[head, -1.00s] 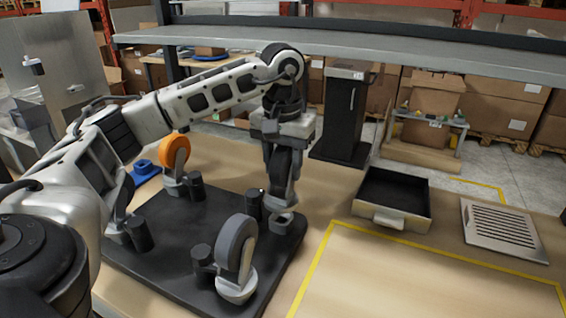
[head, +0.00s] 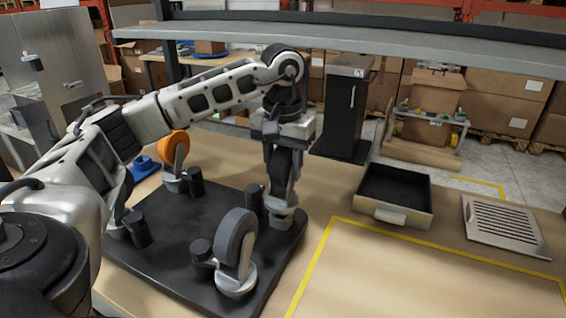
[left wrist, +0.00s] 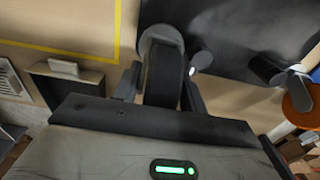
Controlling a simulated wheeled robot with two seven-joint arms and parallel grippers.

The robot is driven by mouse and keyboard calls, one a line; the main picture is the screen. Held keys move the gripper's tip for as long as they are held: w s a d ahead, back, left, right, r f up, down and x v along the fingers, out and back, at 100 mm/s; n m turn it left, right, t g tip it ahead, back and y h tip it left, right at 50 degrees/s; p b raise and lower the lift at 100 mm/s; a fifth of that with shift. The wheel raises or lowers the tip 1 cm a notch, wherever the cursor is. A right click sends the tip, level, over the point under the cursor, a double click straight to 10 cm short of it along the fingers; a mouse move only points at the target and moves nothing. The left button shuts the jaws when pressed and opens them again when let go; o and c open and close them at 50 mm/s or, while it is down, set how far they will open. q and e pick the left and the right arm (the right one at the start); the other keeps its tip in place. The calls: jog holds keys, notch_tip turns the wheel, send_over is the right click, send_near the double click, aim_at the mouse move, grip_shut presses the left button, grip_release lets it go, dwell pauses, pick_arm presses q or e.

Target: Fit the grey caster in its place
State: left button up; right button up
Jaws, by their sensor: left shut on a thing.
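My left gripper (head: 281,190) points down over the right corner of the black board (head: 185,262). It is shut on the grey caster (head: 281,218); in the left wrist view its dark wheel (left wrist: 164,78) sits between the fingers. The caster's light grey round base is at the board beside a short black post (head: 252,199). I cannot tell whether the base is fully seated. Another dark-wheeled caster (head: 235,243) stands at the board's front, and an orange-wheeled caster (head: 174,152) at its back. My right gripper is not in view.
A blue part (head: 145,168) lies behind the board. An open black drawer (head: 395,190) and a slotted metal plate (head: 503,224) lie to the right. A yellow-lined area (head: 420,270) of the table is clear. A grey shelf (head: 370,53) spans above.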

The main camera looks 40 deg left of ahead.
pick_arm(q)
jog(key=shift+f+b, duration=0.3)
jog(key=shift+f, duration=0.15)
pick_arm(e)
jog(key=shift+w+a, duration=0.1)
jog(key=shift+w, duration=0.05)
pick_arm(q)
jog(key=shift+f+b, duration=0.5)
jog(key=shift+f, duration=0.25)
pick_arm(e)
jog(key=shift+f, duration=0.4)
pick_arm(q)
jog(key=o, duration=1.3)
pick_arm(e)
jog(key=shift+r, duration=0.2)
